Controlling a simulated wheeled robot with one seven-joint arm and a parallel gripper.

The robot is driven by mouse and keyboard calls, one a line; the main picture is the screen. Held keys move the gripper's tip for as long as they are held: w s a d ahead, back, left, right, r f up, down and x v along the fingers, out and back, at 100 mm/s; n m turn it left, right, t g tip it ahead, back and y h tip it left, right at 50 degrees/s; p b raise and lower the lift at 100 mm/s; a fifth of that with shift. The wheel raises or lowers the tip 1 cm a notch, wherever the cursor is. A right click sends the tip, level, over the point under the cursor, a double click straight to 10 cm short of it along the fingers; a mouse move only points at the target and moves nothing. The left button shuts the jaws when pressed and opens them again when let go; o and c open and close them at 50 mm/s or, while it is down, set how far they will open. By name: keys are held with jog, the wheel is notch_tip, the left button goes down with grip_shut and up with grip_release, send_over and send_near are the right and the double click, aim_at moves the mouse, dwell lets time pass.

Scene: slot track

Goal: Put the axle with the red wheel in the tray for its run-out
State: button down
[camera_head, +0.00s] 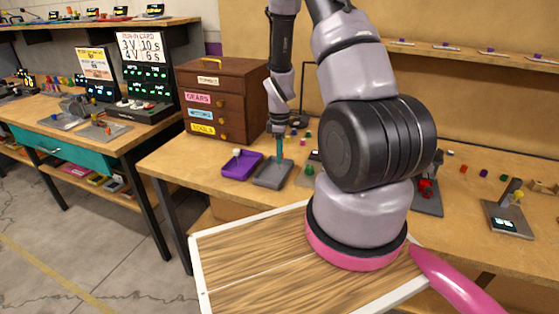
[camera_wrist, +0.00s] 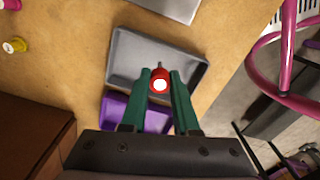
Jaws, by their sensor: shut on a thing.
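My gripper (camera_wrist: 160,80) has teal fingers and is shut on the axle with the red wheel (camera_wrist: 160,86). In the wrist view the wheel faces the camera with a pale centre, and a short bit of axle shows past it. Behind it lies a shallow grey tray (camera_wrist: 127,50), bare where I can see it. A purple tray (camera_wrist: 112,112) is beside it, partly hidden by the fingers. In the head view my gripper (camera_head: 281,147) points down over the back part of the grey tray (camera_head: 268,180), left of which is the purple tray (camera_head: 240,173). The wheel's height above the tray is unclear.
A brown drawer cabinet (camera_head: 225,98) stands behind the trays. Several small coloured parts lie on the bench to the right, near a grey stand with a red piece (camera_head: 427,188) and a display device (camera_head: 508,220). A pale piece (camera_head: 237,153) is at the purple tray.

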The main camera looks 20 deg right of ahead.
jog(key=shift+f, duration=1.25)
jog(key=shift+f, duration=0.1)
jog(key=c, duration=0.7)
grip_release()
jog(key=shift+o, duration=0.2)
